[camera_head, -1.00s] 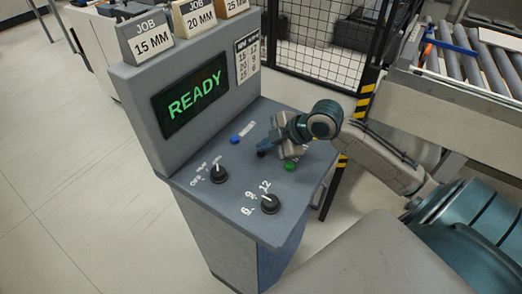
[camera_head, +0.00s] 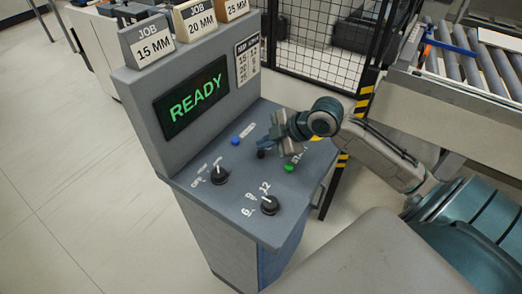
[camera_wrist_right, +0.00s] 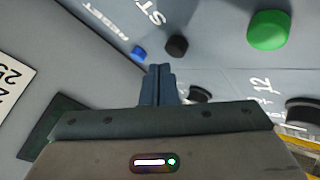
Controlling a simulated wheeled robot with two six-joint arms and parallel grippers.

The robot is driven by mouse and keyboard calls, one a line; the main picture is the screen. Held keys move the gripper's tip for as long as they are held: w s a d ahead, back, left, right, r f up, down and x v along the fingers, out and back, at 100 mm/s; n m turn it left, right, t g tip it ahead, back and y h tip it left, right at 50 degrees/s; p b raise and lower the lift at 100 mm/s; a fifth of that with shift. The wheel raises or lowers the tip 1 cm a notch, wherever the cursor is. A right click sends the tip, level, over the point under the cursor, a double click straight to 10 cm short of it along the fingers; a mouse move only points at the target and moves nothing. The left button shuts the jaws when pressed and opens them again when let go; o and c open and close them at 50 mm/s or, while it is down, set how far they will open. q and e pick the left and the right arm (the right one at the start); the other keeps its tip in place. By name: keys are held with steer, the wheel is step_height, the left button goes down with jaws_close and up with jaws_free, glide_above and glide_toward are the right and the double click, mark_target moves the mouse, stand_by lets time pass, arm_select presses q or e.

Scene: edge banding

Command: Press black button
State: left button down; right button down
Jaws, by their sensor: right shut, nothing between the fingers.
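The black button (camera_head: 261,154) is on the sloped panel of the grey console, between a blue button (camera_head: 235,140) and a green button (camera_head: 289,168). My right gripper (camera_head: 268,143) is shut and empty, with its fingertips close over the black button in the head view. In the right wrist view, the black button (camera_wrist_right: 177,45) shows just beyond the shut fingertips (camera_wrist_right: 160,70). I cannot tell whether they touch. The blue button (camera_wrist_right: 138,53) and the green button (camera_wrist_right: 268,30) also show there. My left gripper is not in view.
The console (camera_head: 195,186) has two black knobs, the left one (camera_head: 219,175) and the right one (camera_head: 269,205), on its front panel. Its screen (camera_head: 191,97) reads READY. Job blocks stand on top. A mesh fence (camera_head: 320,45) and a roller conveyor (camera_head: 480,65) are behind.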

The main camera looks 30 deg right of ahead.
mark_target(265, 153)
step_height(265, 153, up, 5)
steer(key=p, duration=0.4)
stand_by(0.4)
stand_by(0.6)
